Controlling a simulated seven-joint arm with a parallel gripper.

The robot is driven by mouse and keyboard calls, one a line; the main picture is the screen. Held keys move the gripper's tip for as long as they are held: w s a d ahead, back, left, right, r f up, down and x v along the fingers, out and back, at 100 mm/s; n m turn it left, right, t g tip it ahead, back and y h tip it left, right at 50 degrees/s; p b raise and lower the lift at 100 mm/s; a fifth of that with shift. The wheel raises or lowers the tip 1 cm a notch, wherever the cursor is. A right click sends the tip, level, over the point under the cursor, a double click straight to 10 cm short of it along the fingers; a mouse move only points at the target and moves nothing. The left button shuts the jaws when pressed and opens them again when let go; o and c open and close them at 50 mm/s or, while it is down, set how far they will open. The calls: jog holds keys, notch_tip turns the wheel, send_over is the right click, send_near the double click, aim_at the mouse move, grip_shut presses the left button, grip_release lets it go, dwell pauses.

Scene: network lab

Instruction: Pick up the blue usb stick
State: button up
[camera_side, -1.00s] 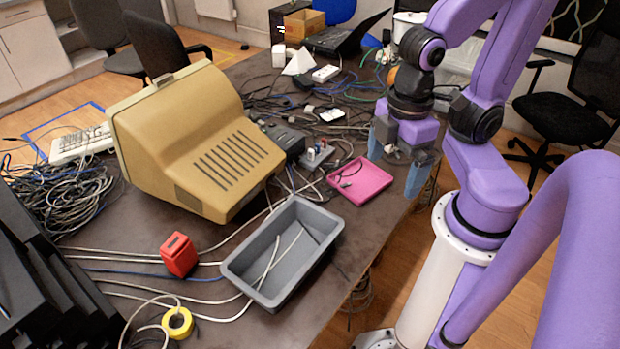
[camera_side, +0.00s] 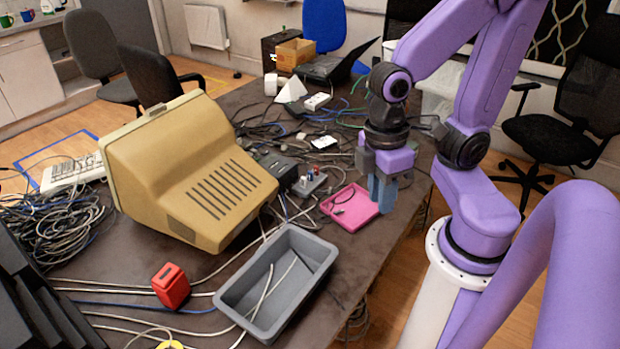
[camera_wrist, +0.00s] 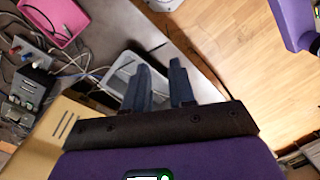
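A small grey hub (camera_side: 312,188) stands on the table between the beige monitor and the pink tray, with a few small upright sticks in it. One of them looks like the blue usb stick (camera_side: 304,181), but it is tiny here. My gripper (camera_side: 383,208) points down over the right edge of the pink tray, to the right of the hub. In the wrist view its fingers (camera_wrist: 160,88) are apart with nothing between them.
The pink tray (camera_side: 362,216) holds a dark loop of cable. A grey bin (camera_side: 322,246) stands in front of it, and the beige monitor (camera_side: 180,170) is at left. A red block (camera_side: 170,286) and loose cables lie nearby. Cables clutter the table behind the hub.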

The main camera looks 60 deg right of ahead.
jog(key=w+f+m+g+y, duration=0.25)
jog(key=w+m+y, duration=0.3)
jog(key=m, duration=0.45)
jog(key=w+f+m+g+y, duration=0.1)
jog(key=w+f+m+y, duration=0.3)
jog(key=w+m, duration=0.4)
jog(key=m+t+h, duration=1)
jog(key=m+t, duration=0.8)
jog(key=m, duration=1.1)
send_near(312, 172)
jog(key=shift+y, duration=0.25)
jog(key=x, duration=0.4)
jog(key=shift+f, duration=0.4)
jog(key=shift+x, duration=3.1)
jog(key=shift+d+r, duration=0.15)
jog(key=shift+r, duration=0.1)
grip_shut()
